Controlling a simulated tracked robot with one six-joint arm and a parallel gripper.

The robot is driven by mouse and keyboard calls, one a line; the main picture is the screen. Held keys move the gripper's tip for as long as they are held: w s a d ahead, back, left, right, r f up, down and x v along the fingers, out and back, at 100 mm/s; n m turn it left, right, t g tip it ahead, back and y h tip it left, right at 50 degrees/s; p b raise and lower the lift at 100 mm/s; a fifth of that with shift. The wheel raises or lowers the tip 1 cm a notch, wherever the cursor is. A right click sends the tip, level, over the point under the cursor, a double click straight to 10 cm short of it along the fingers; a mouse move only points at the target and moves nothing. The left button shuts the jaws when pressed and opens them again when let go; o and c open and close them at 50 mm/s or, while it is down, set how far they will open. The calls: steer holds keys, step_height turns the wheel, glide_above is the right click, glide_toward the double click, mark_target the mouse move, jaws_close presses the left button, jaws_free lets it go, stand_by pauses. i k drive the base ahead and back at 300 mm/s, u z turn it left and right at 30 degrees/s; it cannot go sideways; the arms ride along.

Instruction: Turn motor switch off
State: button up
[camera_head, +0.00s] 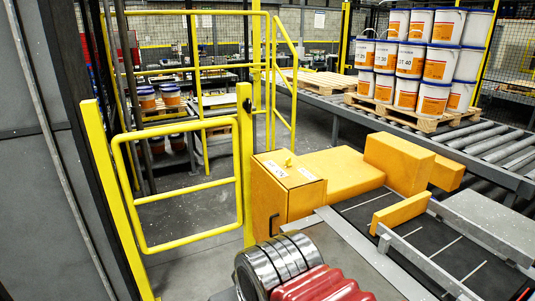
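A yellow-orange box (283,204) stands in the middle, at the near end of the conveyor's orange housing. On its top is a small yellow lever or knob (289,161), which looks like the motor switch. Small pale labels lie on either side of it, too small to read surely. I cannot tell which setting the switch is at. Nothing touches it. A silver ringed cylinder and a red ribbed part at the bottom centre seem to be parts of my arm, below and in front of the box. My gripper's fingers do not show.
A yellow gate (178,239) and posts stand left of the box. A dark belt conveyor (440,247) with orange side guards lies right. Behind, a roller conveyor (480,145) bears a pallet (414,118) of stacked white-and-orange pails (412,60). More pails (171,96) stand beyond the gate.

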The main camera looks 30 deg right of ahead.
mark_target(288, 163)
steer(key=u, duration=0.05)
steer(key=i, duration=1.45)
steer(key=z, duration=0.4)
steer(key=i, duration=0.75)
steer(key=z, duration=0.7)
steer(key=i, duration=0.7)
steer(key=z, duration=0.35)
